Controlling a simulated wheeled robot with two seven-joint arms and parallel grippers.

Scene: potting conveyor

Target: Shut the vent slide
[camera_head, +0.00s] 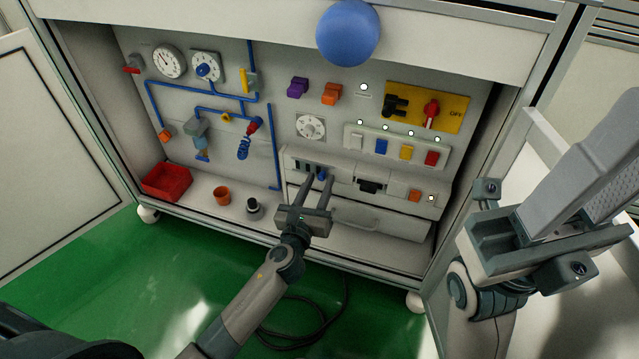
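The vent slide appears to be the dark-slotted grey vent (303,164) with a small blue knob (322,174), low in the middle of the panel. Some dark slots show to the left of the knob. My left gripper (318,179) reaches up to it from below. Its two fingers are apart, with the blue knob between or just beyond their tips. I cannot tell whether they touch it. My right gripper (598,160) is large and close at the right, away from the panel. Its fingertips run toward the picture edge, and their gap is unclear.
A blue ball (348,33) hangs before the panel top. A switch row (395,146) and a black-handled unit (370,186) sit right of the vent. A drawer (368,217) is below. A red bin (167,182), orange cup (222,196) and black-topped item (254,208) stand left on the ledge.

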